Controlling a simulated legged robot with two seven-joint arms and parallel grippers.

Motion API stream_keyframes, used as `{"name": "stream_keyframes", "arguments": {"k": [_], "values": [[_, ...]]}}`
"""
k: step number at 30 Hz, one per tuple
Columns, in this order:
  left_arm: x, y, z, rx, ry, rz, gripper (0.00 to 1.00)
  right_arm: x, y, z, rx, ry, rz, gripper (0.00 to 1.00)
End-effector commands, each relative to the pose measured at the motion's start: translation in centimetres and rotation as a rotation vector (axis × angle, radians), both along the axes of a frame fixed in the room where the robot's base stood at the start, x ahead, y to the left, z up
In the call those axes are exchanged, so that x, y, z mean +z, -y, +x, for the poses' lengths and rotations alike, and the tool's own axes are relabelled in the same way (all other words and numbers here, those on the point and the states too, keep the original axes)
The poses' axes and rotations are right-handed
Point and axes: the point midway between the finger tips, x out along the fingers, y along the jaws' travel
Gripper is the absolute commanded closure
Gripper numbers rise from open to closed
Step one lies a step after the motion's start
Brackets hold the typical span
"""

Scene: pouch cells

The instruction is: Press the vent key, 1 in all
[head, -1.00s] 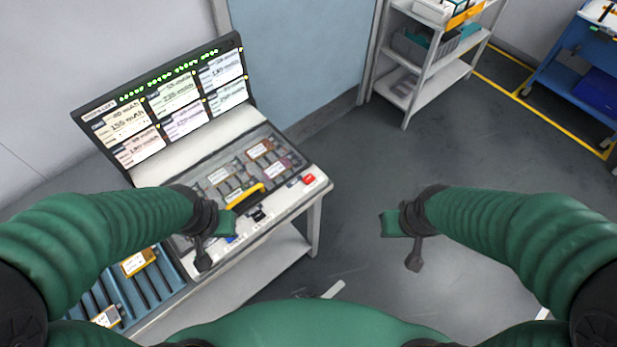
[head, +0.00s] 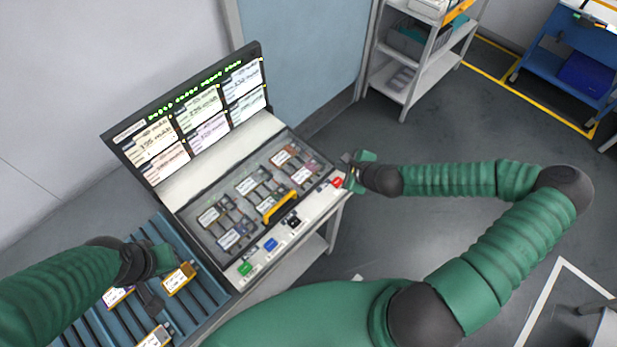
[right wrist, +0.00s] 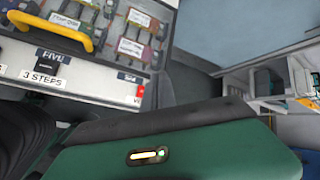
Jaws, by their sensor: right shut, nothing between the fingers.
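The red key (head: 337,183) sits at the right end of the console's front strip. My right gripper (head: 350,171) is shut and empty, right beside the red key. I cannot tell whether it touches the key. My left gripper (head: 154,290) is over the blue slotted rack (head: 207,296), close to a yellow-edged cell (head: 178,279); its jaws cannot be made out.
The console (head: 195,228) also carries a green key (head: 245,268), a blue key (head: 271,245), a black key (head: 293,221) and a yellow handle (head: 280,207) over a clear-covered bay of cells. Its raised screen (head: 200,115) stands behind.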

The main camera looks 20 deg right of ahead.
Motion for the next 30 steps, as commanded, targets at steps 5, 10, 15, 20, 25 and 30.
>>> {"name": "stream_keyframes", "arguments": {"k": [5, 10, 15, 20, 25, 30], "values": [[0.1, 0.0, 0.0, -0.001, 0.0, 0.0, 1.0, 0.7, 1.5, 0.5, -0.097, 0.018, 0.045, 1.0], [0.1, 0.0, 0.0, -0.001, 0.0, 0.0, 1.0, 0.7, 1.3, 0.4, -0.093, 0.017, 0.041, 1.0], [-0.3, 0.0, 0.0, 0.0, 0.0, 0.0, 1.0, 0.4, 1.2, 0.4, -0.091, 0.017, 0.039, 1.0], [-1.7, 0.0, 0.0, 0.0, 0.0, 0.0, 1.0, -1.1, 1.2, 0.4, -0.091, 0.015, 0.041, 1.0], [-4.3, 0.0, 0.0, 0.0, 0.0, 0.0, 1.0, -3.5, 1.3, 0.5, -0.09, 0.016, 0.041, 1.0], [-6.9, 0.0, 0.0, 0.0, 0.0, 0.0, 1.0, -5.9, 1.3, 0.4, -0.09, 0.016, 0.041, 1.0]]}}
